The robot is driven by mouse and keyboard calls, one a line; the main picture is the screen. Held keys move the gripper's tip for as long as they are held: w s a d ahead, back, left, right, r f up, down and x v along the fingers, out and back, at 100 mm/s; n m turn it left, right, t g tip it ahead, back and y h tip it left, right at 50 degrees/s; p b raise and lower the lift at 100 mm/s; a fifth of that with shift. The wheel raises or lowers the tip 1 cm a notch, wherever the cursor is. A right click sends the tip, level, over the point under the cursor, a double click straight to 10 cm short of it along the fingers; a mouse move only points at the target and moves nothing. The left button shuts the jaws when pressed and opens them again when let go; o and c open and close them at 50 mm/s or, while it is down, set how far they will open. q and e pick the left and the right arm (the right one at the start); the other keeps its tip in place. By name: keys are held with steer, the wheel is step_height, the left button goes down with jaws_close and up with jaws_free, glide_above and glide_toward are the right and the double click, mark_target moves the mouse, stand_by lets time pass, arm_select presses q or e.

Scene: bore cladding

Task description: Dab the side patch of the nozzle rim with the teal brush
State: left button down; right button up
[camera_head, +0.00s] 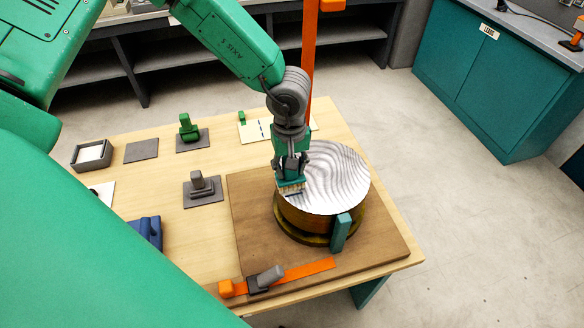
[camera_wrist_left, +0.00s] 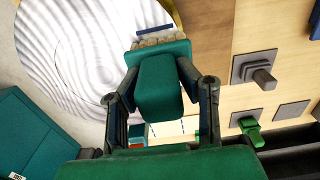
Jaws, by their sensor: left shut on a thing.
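The nozzle (camera_head: 340,178) is a wide drum with a rippled silver top and a brass-coloured wall. Its top also fills the upper left of the left wrist view (camera_wrist_left: 70,50). My left gripper (camera_head: 291,165) is shut on the teal brush (camera_wrist_left: 160,85), above the drum's left edge. The brush's pale bristles (camera_head: 291,187) point down at the rim; I cannot tell whether they touch it. A thin dark blue strip (camera_wrist_left: 155,31) lies near the rim just past the bristles; I cannot tell whether it is the side patch. My right gripper is not in view.
The drum stands on a brown board (camera_head: 250,225) on a wooden table. A teal block (camera_head: 340,232) stands against its front. Grey pads and a small tray (camera_head: 92,154) sit left.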

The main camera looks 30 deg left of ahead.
arm_select(q)
steer(key=shift+s+a+f, duration=0.1)
steer(key=shift+a, duration=0.25)
steer(key=shift+s+d, duration=0.25)
steer(key=shift+d, duration=0.3)
steer(key=shift+s+d, duration=0.25)
steer(key=shift+d, duration=0.3)
steer(key=shift+s+d, duration=0.2)
steer(key=shift+d, duration=0.25)
steer(key=shift+w+a, duration=0.1)
steer(key=shift+a, duration=0.7)
steer(key=shift+w+a+f, duration=0.1)
steer(key=shift+w+a, duration=0.15)
steer(key=shift+a, duration=0.5)
steer(key=shift+w+a, duration=0.2)
steer(key=shift+w, duration=0.25)
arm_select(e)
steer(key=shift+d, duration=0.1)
arm_select(q)
steer(key=shift+a, duration=0.2)
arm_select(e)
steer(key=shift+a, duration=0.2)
